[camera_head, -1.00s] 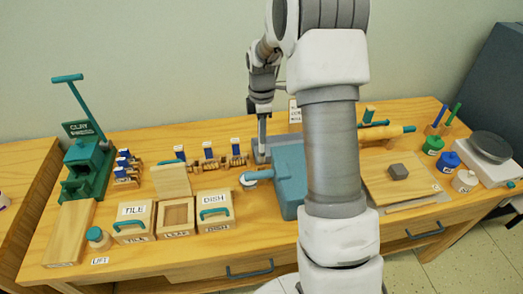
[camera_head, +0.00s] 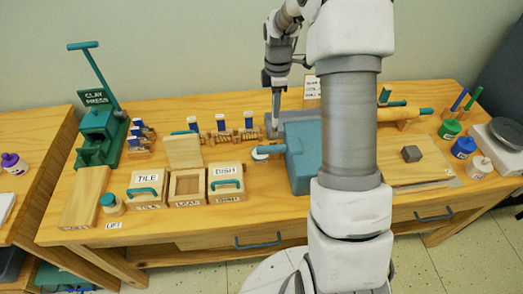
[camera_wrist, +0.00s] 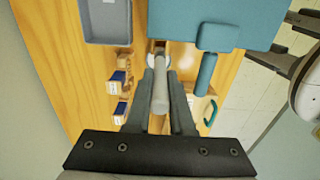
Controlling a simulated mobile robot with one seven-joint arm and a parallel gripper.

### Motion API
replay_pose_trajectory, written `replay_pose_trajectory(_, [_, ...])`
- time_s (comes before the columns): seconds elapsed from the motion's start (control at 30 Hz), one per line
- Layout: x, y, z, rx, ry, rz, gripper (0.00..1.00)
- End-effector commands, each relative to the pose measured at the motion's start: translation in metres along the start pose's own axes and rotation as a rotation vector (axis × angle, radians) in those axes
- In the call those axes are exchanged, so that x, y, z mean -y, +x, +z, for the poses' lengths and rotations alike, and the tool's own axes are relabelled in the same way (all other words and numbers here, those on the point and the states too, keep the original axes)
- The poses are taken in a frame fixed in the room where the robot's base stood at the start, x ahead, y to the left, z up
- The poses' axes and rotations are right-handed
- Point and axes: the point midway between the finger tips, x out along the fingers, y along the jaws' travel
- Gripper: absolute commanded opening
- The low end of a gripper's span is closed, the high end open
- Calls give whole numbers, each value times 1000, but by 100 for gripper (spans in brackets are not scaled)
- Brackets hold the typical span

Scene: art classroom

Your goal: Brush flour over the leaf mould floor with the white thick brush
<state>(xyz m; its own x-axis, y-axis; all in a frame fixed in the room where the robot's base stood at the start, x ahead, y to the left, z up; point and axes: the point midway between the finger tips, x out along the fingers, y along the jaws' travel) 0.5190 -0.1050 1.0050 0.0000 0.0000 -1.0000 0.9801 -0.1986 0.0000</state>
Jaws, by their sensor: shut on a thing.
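My gripper (camera_wrist: 158,75) is shut on a pale grey-white cylinder, likely the white thick brush's handle (camera_wrist: 160,98), in the wrist view. Its lower end is hard to make out against a white round thing below. In the head view my gripper (camera_head: 275,122) hangs over the back of the table, just left of the teal box. The leaf mould (camera_head: 187,188) is an open wooden tray between the tile and dish moulds, with its lid (camera_head: 184,151) standing behind it. My gripper is to its right and further back. I cannot make out any flour on its floor.
The teal box (camera_head: 303,165) with its handle stands right of the moulds. The tile mould (camera_head: 147,178) and dish mould (camera_head: 226,171) have closed lids. Several blue-topped stamps sit on racks behind. A grey tray (camera_wrist: 106,22) shows in the wrist view.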

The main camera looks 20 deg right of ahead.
Motion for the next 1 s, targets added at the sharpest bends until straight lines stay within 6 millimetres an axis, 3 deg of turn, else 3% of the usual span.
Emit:
replay_pose_trajectory(0.23, [0, 0, -5, -1, -3, -1, 0])
replay_pose_trajectory(0.6, [0, 13, -43, 0, -1, -2, 0])
replay_pose_trajectory(1.0, [0, 40, -45, 1, 0, -2, 0])
